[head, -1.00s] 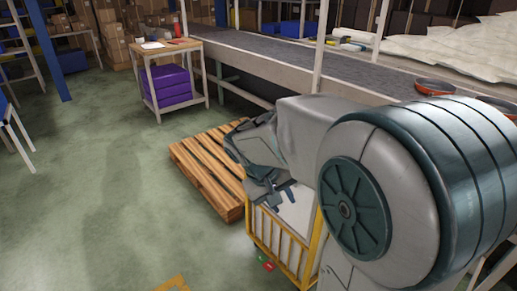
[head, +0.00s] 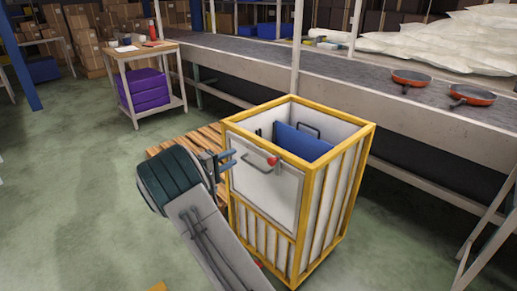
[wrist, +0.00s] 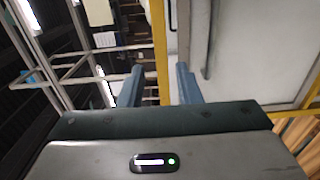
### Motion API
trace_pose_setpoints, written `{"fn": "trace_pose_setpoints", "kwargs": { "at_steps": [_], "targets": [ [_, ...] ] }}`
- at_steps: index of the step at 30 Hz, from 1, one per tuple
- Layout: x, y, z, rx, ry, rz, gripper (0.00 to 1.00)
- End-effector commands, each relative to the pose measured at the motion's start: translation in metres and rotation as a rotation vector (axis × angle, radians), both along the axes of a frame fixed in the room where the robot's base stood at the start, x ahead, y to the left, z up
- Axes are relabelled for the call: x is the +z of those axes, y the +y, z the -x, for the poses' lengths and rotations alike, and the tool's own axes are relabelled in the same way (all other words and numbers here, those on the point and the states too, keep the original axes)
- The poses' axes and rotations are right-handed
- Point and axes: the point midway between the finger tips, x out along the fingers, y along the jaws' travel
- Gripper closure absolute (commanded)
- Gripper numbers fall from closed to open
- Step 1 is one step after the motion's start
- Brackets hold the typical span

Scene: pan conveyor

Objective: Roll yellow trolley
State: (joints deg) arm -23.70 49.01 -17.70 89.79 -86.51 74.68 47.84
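The yellow trolley (head: 366,150) stands upright on the floor in the middle of the head view, with a yellow frame, white panels and an open top. A grey bar handle (head: 237,158) with a red knob (head: 273,161) is on its near left panel. My gripper (head: 226,163) is at the trolley's left corner, open. In the wrist view, a yellow post (wrist: 160,60) of the trolley appears between my two fingers, and the grey handle (wrist: 208,45) is to the right of them. I cannot tell if a finger touches the trolley.
A blue object (head: 300,144) is inside the trolley. A wooden pallet (head: 175,143) lies behind my gripper. The conveyor (head: 330,73) runs behind the trolley, carrying two red pans (head: 411,77). A table with purple bins (head: 143,90) stands back left. The left floor is clear.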

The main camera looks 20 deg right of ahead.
Motion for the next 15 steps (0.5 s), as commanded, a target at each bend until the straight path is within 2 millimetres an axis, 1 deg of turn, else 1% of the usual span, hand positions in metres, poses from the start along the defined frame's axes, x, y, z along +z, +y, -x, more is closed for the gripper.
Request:
{"fn": "trace_pose_setpoints", "kwargs": {
  "at_steps": [2,5,8,15],
  "targets": [
    [-0.001,-0.003,-0.003,0.004,-0.003,0.009,0.69],
    [-0.001,-0.014,-0.007,0.004,-0.005,0.01,0.69],
    [-0.001,-0.032,-0.013,0.001,-0.003,0.009,0.69],
    [0.0,-0.081,-0.03,0.001,-0.003,0.008,0.69]
  ]
}}
